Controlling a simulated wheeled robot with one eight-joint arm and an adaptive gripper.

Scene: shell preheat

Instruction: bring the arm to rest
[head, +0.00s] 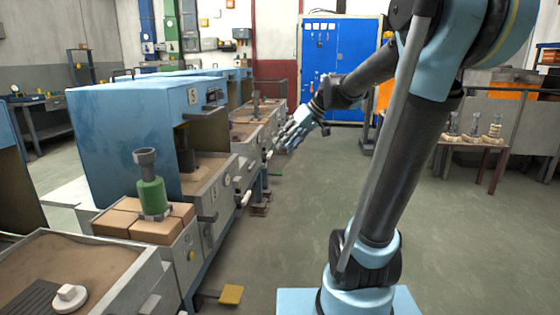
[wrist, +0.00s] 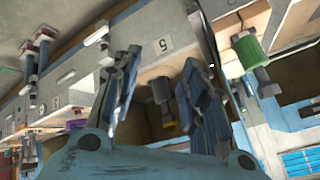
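My gripper (head: 296,130) is at the end of my raised arm, in the air above the aisle floor, to the right of the row of machines. In the wrist view its two fingers (wrist: 162,92) stand apart, with nothing seen held between them. Through the gap I see a grey machine front with a "5" label (wrist: 165,46). A green part with grey ends (head: 150,190) stands upright on tan blocks (head: 125,219) in the head view. A green part also shows in the wrist view (wrist: 250,54).
Blue machines (head: 130,140) line the left side, with a sand-filled box (head: 70,262) in front. A yellow pedal (head: 231,294) lies low by them. A table (head: 470,146) with several grey parts stands at the right. A blue cabinet (head: 332,100) is behind. The middle floor is clear.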

